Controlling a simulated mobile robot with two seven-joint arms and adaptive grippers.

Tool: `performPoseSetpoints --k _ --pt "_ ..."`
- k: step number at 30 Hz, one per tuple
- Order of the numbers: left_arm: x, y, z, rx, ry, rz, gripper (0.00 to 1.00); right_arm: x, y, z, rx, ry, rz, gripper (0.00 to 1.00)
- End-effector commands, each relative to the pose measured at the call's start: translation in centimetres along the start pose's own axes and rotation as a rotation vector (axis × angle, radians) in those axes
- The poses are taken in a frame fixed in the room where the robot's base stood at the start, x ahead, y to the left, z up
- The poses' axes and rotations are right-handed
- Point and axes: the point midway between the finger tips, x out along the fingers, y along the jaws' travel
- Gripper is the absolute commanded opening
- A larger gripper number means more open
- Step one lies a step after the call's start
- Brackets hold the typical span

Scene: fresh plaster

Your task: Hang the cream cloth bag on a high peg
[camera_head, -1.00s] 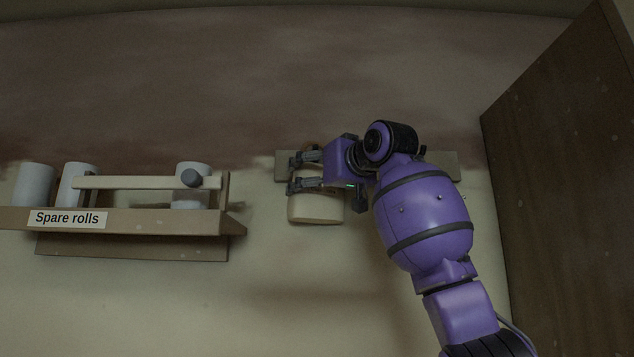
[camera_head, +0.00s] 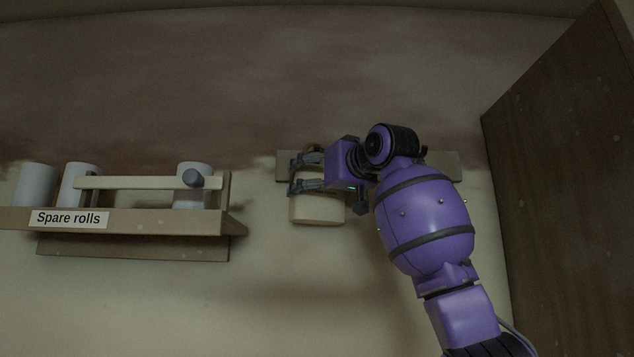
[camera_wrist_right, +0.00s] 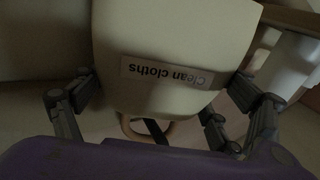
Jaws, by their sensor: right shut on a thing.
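The cream cloth bag (camera_head: 318,210) is high against the wall, in front of a pale peg board (camera_head: 446,163). My right gripper (camera_head: 297,173) is at the bag's upper part, its two fingers shut on it. In the right wrist view the bag (camera_wrist_right: 180,38) fills the middle between the fingers, and its label "Clean cloths" appears upside down. A tan loop (camera_wrist_right: 146,132) shows at the bag's edge, near a dark strap. My gripper and arm hide the board's middle, so I cannot tell whether the loop is around a peg. My left gripper is not in view.
A wooden shelf (camera_head: 150,222) labelled "Spare rolls" stands to the left, with pale rolls (camera_head: 38,184) behind a rail. A tall dark wooden panel (camera_head: 560,170) closes off the right side. The wall below the bag is clear.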

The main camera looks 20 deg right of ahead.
Motion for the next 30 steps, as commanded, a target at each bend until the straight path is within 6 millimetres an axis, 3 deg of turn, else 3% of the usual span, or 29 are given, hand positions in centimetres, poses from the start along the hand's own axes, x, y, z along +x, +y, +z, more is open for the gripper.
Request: performPoseSetpoints --k 30 --pt "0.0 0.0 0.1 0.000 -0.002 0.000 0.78 0.2 0.0 2.5 0.002 -0.011 -0.001 0.52"
